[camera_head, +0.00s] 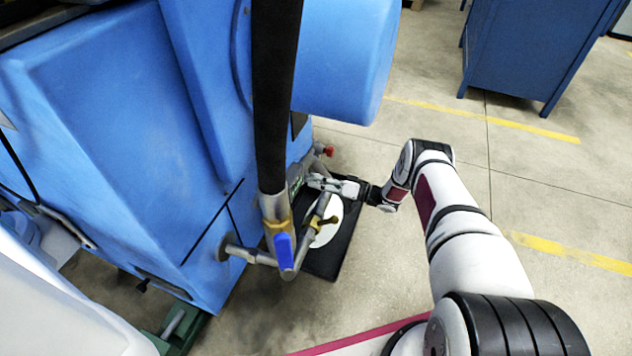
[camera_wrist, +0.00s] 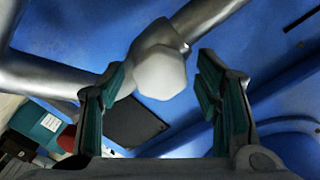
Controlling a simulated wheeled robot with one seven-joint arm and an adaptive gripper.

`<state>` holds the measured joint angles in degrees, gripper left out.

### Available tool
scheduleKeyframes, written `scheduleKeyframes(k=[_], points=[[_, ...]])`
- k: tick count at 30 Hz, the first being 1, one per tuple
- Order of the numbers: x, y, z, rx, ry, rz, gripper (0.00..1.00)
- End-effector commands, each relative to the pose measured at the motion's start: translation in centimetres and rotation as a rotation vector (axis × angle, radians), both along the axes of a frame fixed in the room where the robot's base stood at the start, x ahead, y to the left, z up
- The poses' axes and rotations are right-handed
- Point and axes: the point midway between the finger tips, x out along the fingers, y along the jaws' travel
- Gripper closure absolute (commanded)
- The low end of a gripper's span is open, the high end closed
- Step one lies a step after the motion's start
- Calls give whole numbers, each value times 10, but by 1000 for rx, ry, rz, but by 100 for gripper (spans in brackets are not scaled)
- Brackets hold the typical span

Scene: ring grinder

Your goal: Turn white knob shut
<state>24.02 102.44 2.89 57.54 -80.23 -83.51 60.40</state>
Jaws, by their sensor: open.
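The white knob (camera_wrist: 160,70) shows in the wrist view as a faceted, rounded cap on a grey metal pipe, near the top middle. My gripper (camera_wrist: 162,84) is open, with one teal-padded finger left of the knob and the other to its right. The left finger looks close to the knob and a gap shows on the right; I cannot tell whether either touches it. In the head view my gripper (camera_head: 325,184) is at the pipework beside the blue machine (camera_head: 120,130). The knob cannot be made out there.
A blue-handled valve (camera_head: 283,250) and a thick black hose (camera_head: 275,100) stand left of my gripper. A red knob (camera_head: 328,151) is just behind it. A black tray (camera_head: 325,262) with a white disc (camera_head: 328,222) lies below. Open floor (camera_head: 540,190) is to the right.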

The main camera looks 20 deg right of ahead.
Motion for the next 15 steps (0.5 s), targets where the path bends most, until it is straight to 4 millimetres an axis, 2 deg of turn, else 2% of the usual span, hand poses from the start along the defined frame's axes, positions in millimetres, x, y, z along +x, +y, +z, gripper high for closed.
scheduleKeyframes(k=[6,14,15], points=[[8,10,0,0,0,0,42],[8,11,1,0,0,0,42],[8,11,1,0,0,0,51]])
